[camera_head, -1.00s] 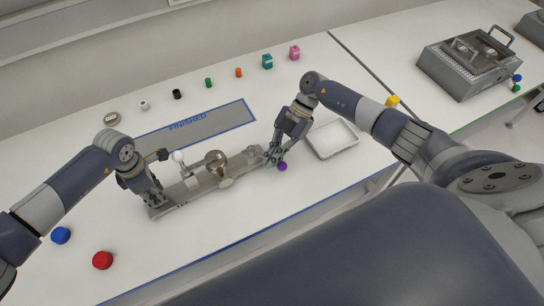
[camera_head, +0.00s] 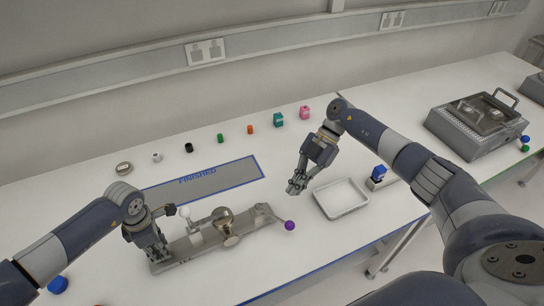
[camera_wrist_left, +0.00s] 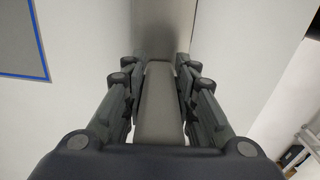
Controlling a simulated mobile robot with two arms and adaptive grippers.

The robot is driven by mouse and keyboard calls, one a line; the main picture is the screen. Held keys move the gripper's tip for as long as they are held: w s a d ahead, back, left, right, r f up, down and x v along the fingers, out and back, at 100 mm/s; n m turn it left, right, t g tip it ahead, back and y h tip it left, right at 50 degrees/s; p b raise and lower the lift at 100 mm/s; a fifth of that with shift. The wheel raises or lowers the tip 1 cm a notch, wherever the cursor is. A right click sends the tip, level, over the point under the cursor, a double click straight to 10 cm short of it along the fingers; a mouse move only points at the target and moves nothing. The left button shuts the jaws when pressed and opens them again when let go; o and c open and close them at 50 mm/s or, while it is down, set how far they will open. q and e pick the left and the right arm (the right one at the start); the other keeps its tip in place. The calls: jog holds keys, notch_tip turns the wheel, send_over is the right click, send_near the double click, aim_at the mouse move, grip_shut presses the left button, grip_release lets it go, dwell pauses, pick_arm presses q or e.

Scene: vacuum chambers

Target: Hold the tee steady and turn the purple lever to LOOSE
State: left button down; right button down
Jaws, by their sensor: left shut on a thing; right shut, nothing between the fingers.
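The metal tee (camera_head: 228,225) stands on a long grey fixture (camera_head: 186,245) near the front of the bench. The purple lever (camera_head: 290,225) has a purple ball knob and sticks out at the fixture's right end. A white-knobbed lever (camera_head: 184,211) is at the tee's left side. My left gripper (camera_head: 157,255) is shut on the fixture's left end; in the left wrist view its fingers lie along both sides of a grey bar (camera_wrist_left: 160,105). My right gripper (camera_head: 294,190) is shut and empty, above the bench and apart from the purple knob. Any LOOSE marking is too small to read.
A blue-edged FINISHED mat (camera_head: 215,180) lies behind the fixture. A white tray (camera_head: 341,198) is right of my right gripper. Several small coloured parts line the back. A metal case (camera_head: 468,125) stands at the far right. A blue knob (camera_head: 57,285) is at front left.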

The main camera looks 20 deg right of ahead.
pick_arm(q)
jog(key=c, duration=1.2)
grip_release()
jog(key=shift+s+a+f, duration=0.15)
jog(key=shift+f, duration=0.15)
jog(key=shift+w, duration=0.2)
jog(key=shift+r, duration=0.2)
